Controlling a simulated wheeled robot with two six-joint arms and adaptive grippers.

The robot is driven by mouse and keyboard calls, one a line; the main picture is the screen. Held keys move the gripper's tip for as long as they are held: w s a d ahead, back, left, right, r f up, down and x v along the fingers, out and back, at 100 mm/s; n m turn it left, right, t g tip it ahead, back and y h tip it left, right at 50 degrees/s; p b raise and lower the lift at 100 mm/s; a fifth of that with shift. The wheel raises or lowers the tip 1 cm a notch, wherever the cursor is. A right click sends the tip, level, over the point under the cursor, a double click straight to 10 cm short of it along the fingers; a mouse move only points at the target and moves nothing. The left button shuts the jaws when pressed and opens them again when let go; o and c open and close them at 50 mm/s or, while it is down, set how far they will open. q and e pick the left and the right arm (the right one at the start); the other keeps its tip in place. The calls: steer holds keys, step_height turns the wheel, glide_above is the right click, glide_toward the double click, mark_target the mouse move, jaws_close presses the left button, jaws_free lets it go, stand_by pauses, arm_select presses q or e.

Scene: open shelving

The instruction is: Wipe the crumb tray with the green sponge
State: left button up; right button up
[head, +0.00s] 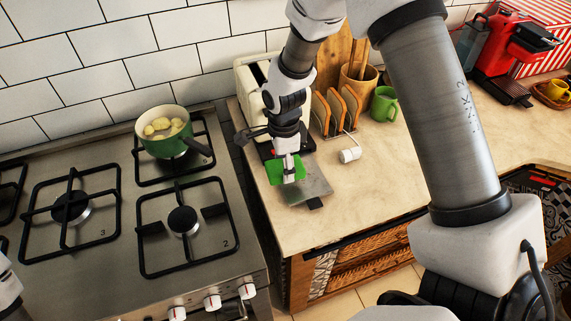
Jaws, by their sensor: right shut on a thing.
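My right gripper (289,173) points down and is shut on the green sponge (274,172). The sponge is over the left part of the crumb tray (312,183), a flat grey metal tray lying on the counter in front of the toaster (243,83). The sponge looks to be on or just above the tray; I cannot tell if they touch. The gripper and sponge hide part of the tray. Its right part and a dark tab at its front show. A bit of my left arm shows at the lower left edge, but its gripper is out of view.
A stove with a green pot (164,146) is on the left. Behind the tray stand a toast rack (334,112), a green mug (383,104) and a utensil holder (357,84).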

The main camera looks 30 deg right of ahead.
steer(key=r+p, duration=0.2)
steer(key=r, duration=0.1)
steer(key=shift+w+a, duration=0.15)
steer(key=shift+a, duration=0.05)
steer(key=shift+d+r+p, duration=0.1)
steer(key=shift+r+p, duration=0.4)
steer(key=shift+p, duration=0.05)
